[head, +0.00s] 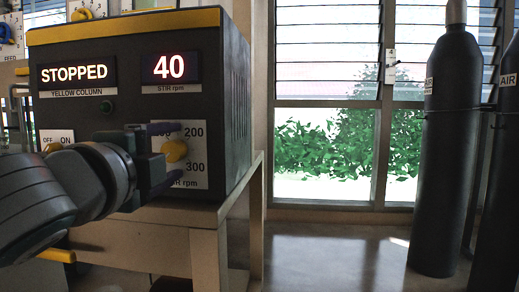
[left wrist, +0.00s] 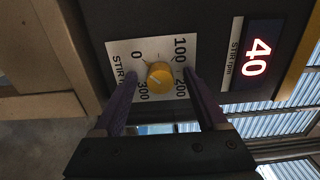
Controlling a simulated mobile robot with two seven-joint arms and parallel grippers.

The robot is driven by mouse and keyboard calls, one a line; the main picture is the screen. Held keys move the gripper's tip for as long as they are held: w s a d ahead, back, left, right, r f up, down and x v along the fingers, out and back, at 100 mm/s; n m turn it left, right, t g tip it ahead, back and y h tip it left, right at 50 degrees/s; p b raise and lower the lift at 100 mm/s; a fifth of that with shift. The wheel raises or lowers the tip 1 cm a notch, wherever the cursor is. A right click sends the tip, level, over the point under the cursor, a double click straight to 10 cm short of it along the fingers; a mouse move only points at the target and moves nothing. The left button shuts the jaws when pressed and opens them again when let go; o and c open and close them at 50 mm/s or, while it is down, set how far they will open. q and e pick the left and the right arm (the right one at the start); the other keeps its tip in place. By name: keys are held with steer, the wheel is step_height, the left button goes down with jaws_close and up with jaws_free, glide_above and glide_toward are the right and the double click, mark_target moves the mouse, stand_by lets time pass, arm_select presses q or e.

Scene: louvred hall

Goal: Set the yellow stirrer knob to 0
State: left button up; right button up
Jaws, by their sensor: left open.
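The yellow stirrer knob (head: 174,150) sits on a white dial plate (head: 194,150) on the front of the dark yellow column unit (head: 228,100). In the left wrist view the knob (left wrist: 160,76) shows whole, with 0, 100, 200 and 300 around it. I cannot tell surely where its pointer stands. The stir display (head: 170,68) reads 40 rpm; the status display (head: 75,73) reads STOPPED. My left gripper (head: 180,153) is open, its purple fingers on either side of the knob, apart from it in the left wrist view (left wrist: 160,74). My right gripper is not in view.
An OFF/ON switch (head: 57,140) is left of the dial, partly behind my left arm. The unit stands on a pale bench (head: 205,240). Dark air cylinders (head: 436,150) stand at the right, before louvred windows. The floor (head: 340,250) between is clear.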

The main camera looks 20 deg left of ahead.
arm_select(q)
steer(key=p+v, duration=0.1)
steer(key=v, duration=0.6)
stand_by(0.3)
steer(key=shift+s, duration=0.1)
